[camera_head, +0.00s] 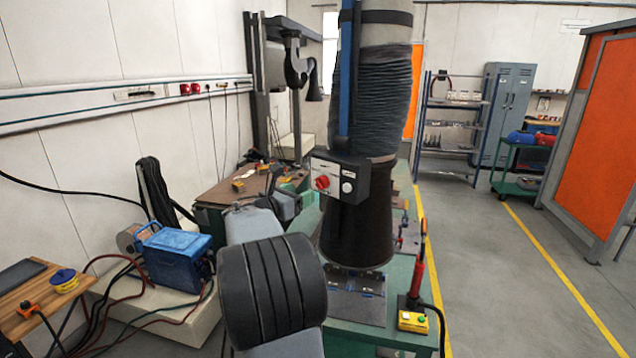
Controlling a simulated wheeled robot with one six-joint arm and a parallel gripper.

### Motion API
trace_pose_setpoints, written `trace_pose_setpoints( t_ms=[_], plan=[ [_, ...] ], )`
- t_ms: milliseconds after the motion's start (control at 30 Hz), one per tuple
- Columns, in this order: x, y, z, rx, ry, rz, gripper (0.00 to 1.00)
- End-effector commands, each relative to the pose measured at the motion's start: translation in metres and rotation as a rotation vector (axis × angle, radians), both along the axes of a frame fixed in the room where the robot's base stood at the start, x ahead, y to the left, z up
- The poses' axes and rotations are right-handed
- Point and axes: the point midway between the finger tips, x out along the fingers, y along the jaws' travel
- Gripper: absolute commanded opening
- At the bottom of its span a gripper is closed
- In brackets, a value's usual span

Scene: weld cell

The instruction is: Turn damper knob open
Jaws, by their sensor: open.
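The red damper knob (322,183) sits on the white front of a dark control box (349,178), which is fixed to the extraction hood (358,230). A round white button or dial is on the same face, to the right of the knob. My arm rises from the bottom middle, left of the hood. My gripper (278,184) is small at the arm's far end, left of the knob and apart from it in the picture. It is open; its fingers are hard to make out against the cluttered bench, and I see nothing held.
A green bench (362,334) stands under the hood, with a red torch (416,271) and a yellow button box (413,321) at its right. A blue welding unit (175,256) with cables is at the left. The floor at right is clear up to the orange screen (597,125).

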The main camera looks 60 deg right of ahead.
Motion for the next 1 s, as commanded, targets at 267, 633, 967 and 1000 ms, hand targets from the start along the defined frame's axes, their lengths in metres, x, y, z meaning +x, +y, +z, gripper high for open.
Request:
trace_pose_setpoints(
  t_ms=[267, 633, 967, 1000],
  plan=[
    [-0.008, -0.051, 0.002, 0.002, 0.0, -0.002, 0.66],
    [-0.011, -0.081, 0.0, 0.002, -0.001, 0.002, 0.66],
    [-0.012, -0.082, -0.001, 0.002, -0.002, 0.002, 0.66],
    [-0.012, -0.082, -0.001, 0.002, -0.002, 0.002, 0.62]
  ],
)
